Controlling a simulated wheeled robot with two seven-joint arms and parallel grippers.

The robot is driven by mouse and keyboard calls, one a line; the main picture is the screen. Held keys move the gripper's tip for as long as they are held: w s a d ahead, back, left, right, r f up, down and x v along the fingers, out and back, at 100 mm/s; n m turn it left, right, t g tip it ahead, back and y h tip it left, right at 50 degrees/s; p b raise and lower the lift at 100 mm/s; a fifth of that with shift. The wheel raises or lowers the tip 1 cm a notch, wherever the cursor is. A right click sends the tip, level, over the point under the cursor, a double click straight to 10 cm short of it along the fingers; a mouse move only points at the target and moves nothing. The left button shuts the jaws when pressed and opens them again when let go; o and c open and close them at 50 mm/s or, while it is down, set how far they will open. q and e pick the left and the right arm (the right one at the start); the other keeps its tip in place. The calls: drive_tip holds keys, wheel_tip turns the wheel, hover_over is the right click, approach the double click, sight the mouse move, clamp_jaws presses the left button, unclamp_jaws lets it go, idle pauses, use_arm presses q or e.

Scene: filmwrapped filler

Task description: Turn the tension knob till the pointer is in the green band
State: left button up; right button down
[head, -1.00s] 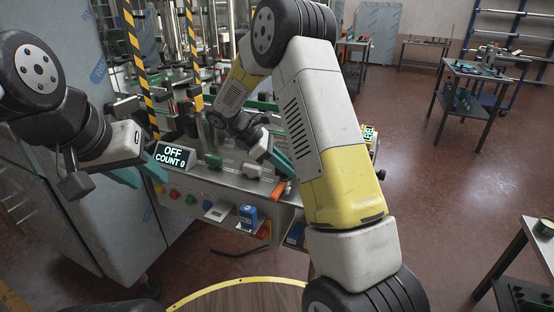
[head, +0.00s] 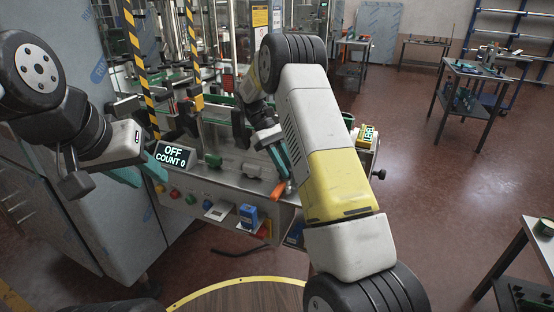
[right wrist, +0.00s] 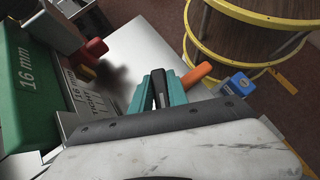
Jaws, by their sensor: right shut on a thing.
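My right gripper (right wrist: 160,88) has teal fingers. In the right wrist view they are shut on a dark, bar-shaped part (right wrist: 159,94); I cannot tell whether it is the tension knob. An orange handle (right wrist: 197,75) sticks out just beyond the fingers and also shows at the bench's front edge in the head view (head: 278,190). A plate marked "TIGHT" (right wrist: 78,92) lies left of the fingers. I cannot make out a pointer or green band. My left gripper (head: 155,170) hangs at the left near the "OFF COUNT 0" display (head: 173,154); its finger gap is unclear.
A green block marked "16 mm" (right wrist: 28,85) and a red part (right wrist: 95,48) stand left of the right gripper. A steel cabinet (head: 110,215) is at left.

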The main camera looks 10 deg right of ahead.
drive_tip(key=shift+m+y, duration=0.3)
drive_tip(key=shift+m, duration=0.1)
drive_tip(key=c, duration=1.3)
unclamp_jaws()
drive_tip(key=shift+r, duration=0.1)
drive_tip(key=shift+r, duration=0.3)
drive_tip(key=r, duration=0.2)
drive_tip(key=s+r, duration=0.1)
drive_tip(key=shift+a, duration=0.25)
drive_tip(key=s+a, duration=0.1)
drive_tip(key=s, duration=0.3)
drive_tip(key=s+a, duration=0.1)
drive_tip(key=s, duration=0.4)
drive_tip(key=s+a+r, duration=0.1)
drive_tip(key=s+a, duration=0.1)
drive_tip(key=s, duration=0.3)
drive_tip(key=shift+s+r, duration=0.1)
drive_tip(key=shift+s, duration=0.1)
